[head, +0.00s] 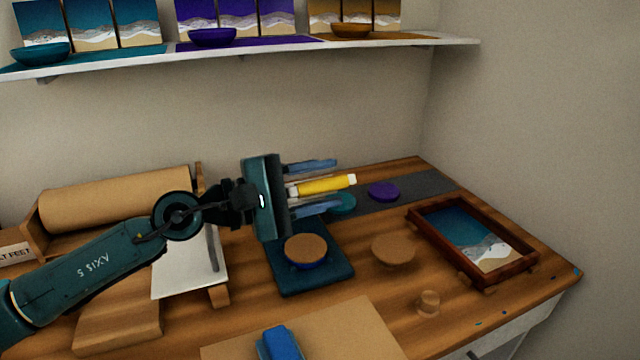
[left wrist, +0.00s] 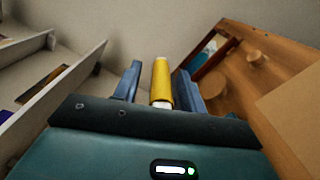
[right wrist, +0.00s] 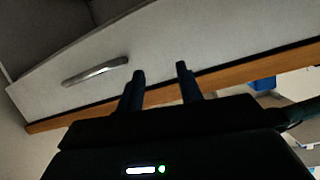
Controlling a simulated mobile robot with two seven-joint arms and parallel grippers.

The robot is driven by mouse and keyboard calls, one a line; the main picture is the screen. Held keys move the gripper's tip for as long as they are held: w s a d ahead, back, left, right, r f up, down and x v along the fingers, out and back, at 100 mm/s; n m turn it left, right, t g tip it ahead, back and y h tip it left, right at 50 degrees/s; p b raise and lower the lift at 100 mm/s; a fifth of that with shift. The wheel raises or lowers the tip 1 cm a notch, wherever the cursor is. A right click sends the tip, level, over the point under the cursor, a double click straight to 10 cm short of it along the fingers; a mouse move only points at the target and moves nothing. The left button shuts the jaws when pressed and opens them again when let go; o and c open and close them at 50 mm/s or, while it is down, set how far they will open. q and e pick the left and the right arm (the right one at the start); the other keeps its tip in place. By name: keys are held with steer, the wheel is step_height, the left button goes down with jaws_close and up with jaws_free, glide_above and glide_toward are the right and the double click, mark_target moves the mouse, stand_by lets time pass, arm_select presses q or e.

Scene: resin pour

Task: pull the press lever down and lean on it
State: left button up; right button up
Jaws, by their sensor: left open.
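The press lever has a yellow grip with a pale tip (head: 327,185). It points right in the head view, and the yellow grip (left wrist: 161,82) also shows in the left wrist view. My left gripper (head: 325,187) is open, with one finger on each side of the lever and visible gaps between. The dark teal press base (head: 313,281) stands on the bench below, with a round brown-topped blue piece (head: 306,250) on it. The upper press is mostly hidden behind my gripper. My right gripper (right wrist: 160,72) is open and empty in front of a drawer front, out of the head view.
A framed wave picture (head: 475,238) lies at the bench's right. A blue block (head: 280,343) lies on a tan board at the front. A shelf (head: 400,41) runs above.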

mark_target(289, 192)
arm_select(q)
steer(key=b+v, duration=0.2)
steer(key=v, duration=0.5)
steer(key=shift+f+b, duration=0.15)
steer(key=shift+b, duration=0.15)
steer(key=shift+a, duration=0.25)
